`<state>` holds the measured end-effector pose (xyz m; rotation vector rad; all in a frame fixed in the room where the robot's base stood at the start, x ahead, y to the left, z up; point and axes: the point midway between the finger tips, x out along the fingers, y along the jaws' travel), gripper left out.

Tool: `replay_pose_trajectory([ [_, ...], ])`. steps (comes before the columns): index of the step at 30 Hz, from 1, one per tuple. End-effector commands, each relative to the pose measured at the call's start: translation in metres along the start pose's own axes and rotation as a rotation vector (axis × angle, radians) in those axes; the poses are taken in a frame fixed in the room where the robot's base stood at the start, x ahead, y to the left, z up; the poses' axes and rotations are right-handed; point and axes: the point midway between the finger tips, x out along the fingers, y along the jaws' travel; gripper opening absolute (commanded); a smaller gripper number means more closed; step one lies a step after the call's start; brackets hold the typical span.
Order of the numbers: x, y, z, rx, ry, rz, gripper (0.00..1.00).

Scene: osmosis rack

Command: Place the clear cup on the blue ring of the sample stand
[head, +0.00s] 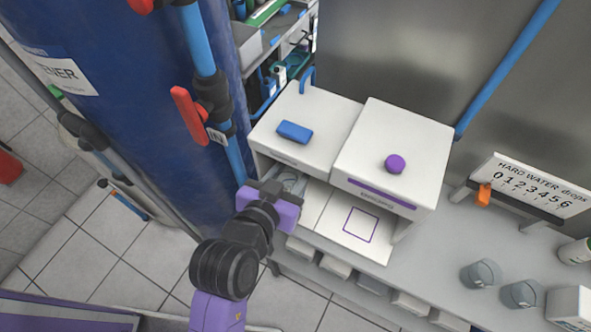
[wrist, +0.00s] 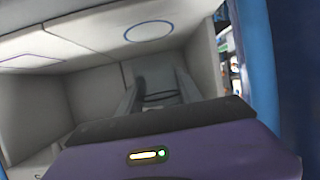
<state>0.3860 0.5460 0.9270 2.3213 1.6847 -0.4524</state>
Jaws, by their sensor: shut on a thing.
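My gripper (head: 281,193) reaches into the left opening of the white sample stand (head: 322,158). It is shut on the clear cup (head: 293,181), which is partly hidden by the gripper and the stand's top. In the wrist view the cup (wrist: 160,98) shows faintly as a dark rim between the two fingers (wrist: 160,90). The blue ring (wrist: 149,21) is on a pale panel at the top of the wrist view, fully uncovered and apart from the cup in the picture. The head view does not show the ring. I cannot tell the cup's height over the surface.
A purple square outline (head: 360,225) marks the stand's right bay. A blue block (head: 294,132) and a purple knob (head: 395,164) are on top. A large blue tank (head: 130,90) stands close on the left. Two clear cups (head: 481,275) stand on the counter at right.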

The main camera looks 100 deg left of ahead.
Motion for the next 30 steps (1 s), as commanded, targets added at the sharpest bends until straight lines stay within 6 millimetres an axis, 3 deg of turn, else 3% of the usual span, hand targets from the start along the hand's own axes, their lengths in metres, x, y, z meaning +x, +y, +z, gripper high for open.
replay_pose_trajectory([
  [6,0.021,-0.001,-0.008,-0.001,0.001,-0.001,0.04],
  [15,0.033,-0.001,0.023,-0.001,-0.002,-0.001,0.04],
  [27,0.036,0.0,0.028,0.0,-0.001,0.0,0.04],
  [28,0.035,0.0,0.027,0.0,0.0,0.0,0.46],
  [30,0.035,0.0,0.027,0.0,0.0,0.0,0.6],
])
